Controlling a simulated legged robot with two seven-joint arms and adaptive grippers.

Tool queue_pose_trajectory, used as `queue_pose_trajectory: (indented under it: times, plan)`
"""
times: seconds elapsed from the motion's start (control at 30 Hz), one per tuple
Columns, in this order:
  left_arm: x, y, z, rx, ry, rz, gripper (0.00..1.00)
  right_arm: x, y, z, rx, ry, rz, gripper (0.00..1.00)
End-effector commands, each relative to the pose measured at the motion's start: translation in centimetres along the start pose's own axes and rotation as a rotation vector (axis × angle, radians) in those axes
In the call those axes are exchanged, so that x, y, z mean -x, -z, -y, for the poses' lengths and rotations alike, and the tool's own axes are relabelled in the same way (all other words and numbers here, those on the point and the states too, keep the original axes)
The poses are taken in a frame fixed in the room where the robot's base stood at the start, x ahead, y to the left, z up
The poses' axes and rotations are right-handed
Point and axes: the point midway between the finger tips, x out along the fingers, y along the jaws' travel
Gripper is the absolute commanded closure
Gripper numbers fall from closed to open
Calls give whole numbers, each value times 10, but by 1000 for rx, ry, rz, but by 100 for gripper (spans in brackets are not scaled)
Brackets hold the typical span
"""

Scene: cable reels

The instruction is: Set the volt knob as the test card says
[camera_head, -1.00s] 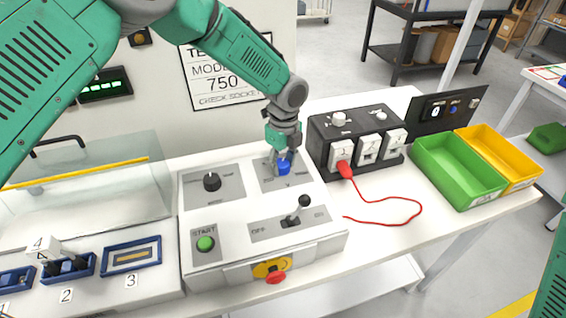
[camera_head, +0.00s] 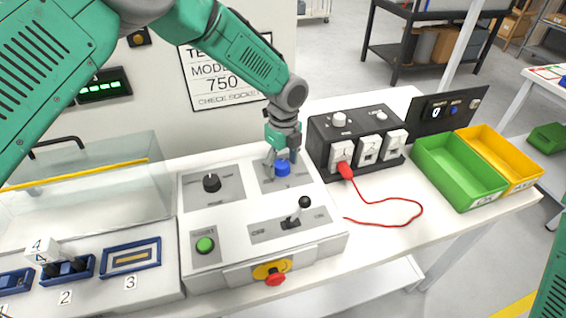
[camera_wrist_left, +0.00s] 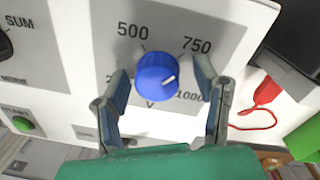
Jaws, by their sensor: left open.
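The blue volt knob (camera_head: 283,169) sits on the grey sloped panel. In the left wrist view the knob (camera_wrist_left: 156,77) has a white mark pointing right and slightly up, between the printed 750 and 1000. My left gripper (camera_head: 283,160) is at the knob. In the left wrist view the left gripper (camera_wrist_left: 160,90) is open, one finger on each side of the knob, with gaps visible. The test card (camera_head: 222,80) on the wall behind reads 750 and "CHECK SOCKET"; my arm covers part of it. My right gripper is out of view.
The panel also has a black knob (camera_head: 211,182), a green start button (camera_head: 205,245), a black lever (camera_head: 298,211) and a red button (camera_head: 275,279). A black socket box (camera_head: 355,135) with a red cable (camera_head: 390,224) stands to the right, then a green bin (camera_head: 455,170) and a yellow bin (camera_head: 500,158).

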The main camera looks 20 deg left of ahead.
Motion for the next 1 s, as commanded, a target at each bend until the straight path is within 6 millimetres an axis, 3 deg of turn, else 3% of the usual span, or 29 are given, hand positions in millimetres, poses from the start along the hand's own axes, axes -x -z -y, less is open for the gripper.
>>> queue_pose_trajectory:
  times: [0.17, 0.6, 0.8, 1.0]
  plan:
    - [14, 0, 0, 1, 1, 0, 44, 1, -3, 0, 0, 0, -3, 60]
    - [99, -2, 3, 1, 1, 0, 44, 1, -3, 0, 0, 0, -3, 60]
    - [116, -2, 3, 0, -1, -2, 44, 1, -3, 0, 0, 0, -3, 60]
    - [118, -2, 3, 0, -2, -2, 44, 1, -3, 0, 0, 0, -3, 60]
